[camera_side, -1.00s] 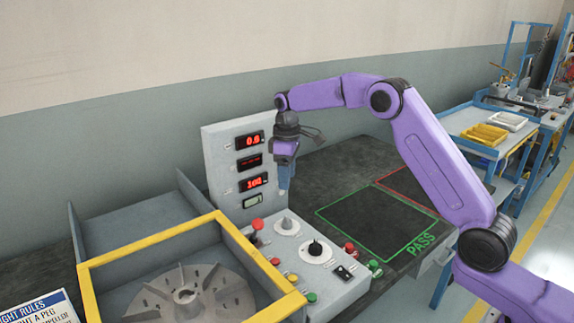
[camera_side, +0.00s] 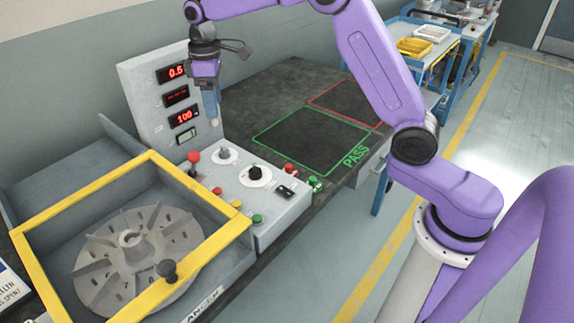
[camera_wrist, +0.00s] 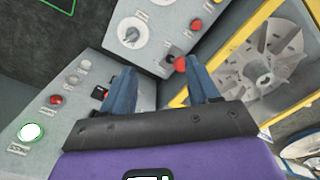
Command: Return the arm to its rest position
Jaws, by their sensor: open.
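My gripper (camera_side: 212,106) hangs from my purple arm, pointing down, above the control panel and in front of the upright display box. In the wrist view my gripper (camera_wrist: 163,88) shows two blue fingers spread apart with nothing between them. The control panel (camera_side: 268,208) has knobs, a red-topped lever (camera_side: 193,160) and several coloured buttons. The display box (camera_side: 143,100) shows lit red digits. In the wrist view the panel's red knob (camera_wrist: 180,63) appears close to the right finger. I cannot tell whether they touch.
A yellow-framed enclosure (camera_side: 196,250) holds a grey impeller (camera_side: 110,262) at the lower left. The green-outlined PASS area (camera_side: 315,138) and red-outlined area (camera_side: 350,100) on the dark bench (camera_side: 255,95) are empty. A cart with a yellow tray (camera_side: 414,46) stands beyond.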

